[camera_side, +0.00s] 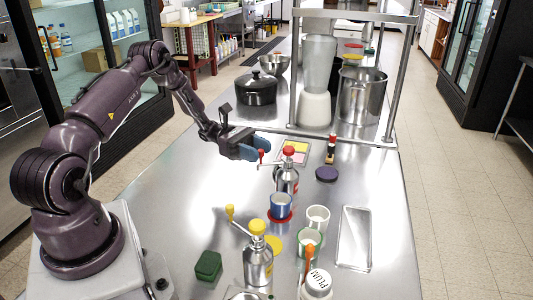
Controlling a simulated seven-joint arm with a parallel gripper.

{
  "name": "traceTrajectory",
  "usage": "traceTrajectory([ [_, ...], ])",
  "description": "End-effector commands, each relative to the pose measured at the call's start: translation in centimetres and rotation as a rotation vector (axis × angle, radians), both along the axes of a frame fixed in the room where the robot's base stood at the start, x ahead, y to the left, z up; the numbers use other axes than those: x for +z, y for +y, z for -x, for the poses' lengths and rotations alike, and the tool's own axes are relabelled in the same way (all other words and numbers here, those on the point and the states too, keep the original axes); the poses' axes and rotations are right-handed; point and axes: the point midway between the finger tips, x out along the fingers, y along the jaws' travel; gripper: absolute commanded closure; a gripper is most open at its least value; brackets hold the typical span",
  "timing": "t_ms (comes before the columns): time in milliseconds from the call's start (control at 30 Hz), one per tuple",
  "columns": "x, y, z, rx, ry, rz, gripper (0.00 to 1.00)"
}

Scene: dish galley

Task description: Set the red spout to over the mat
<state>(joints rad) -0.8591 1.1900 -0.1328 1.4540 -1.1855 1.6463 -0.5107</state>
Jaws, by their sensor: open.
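A metal flask (287,181) with a red cap stands near the middle of the steel counter. Its red spout (264,160) is a thin arm that points left, with a red knob at its tip. A flat mat (280,159) with coloured squares, yellow and pink among them, lies just behind the flask, partly hidden by it. My gripper (262,144) is at the knob, its blue fingers open, coming from the left. I cannot tell whether the fingers touch the knob.
A second flask (258,265) with a yellow cap and spout stands in front. A blue cup (281,205), a white cup (317,217), a green-rimmed cup (309,243) and a metal tray (354,238) are nearby. A blender (316,85) and black pot (256,90) stand behind.

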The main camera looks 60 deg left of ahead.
Motion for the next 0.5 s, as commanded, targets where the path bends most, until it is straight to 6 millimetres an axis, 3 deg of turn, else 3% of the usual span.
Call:
traceTrajectory([
  [200, 0.1, -2.2, -1.1, -0.001, -0.002, -0.001, 0.57],
  [500, 0.0, -2.7, -1.2, 0.001, 0.0, -0.001, 0.57],
])
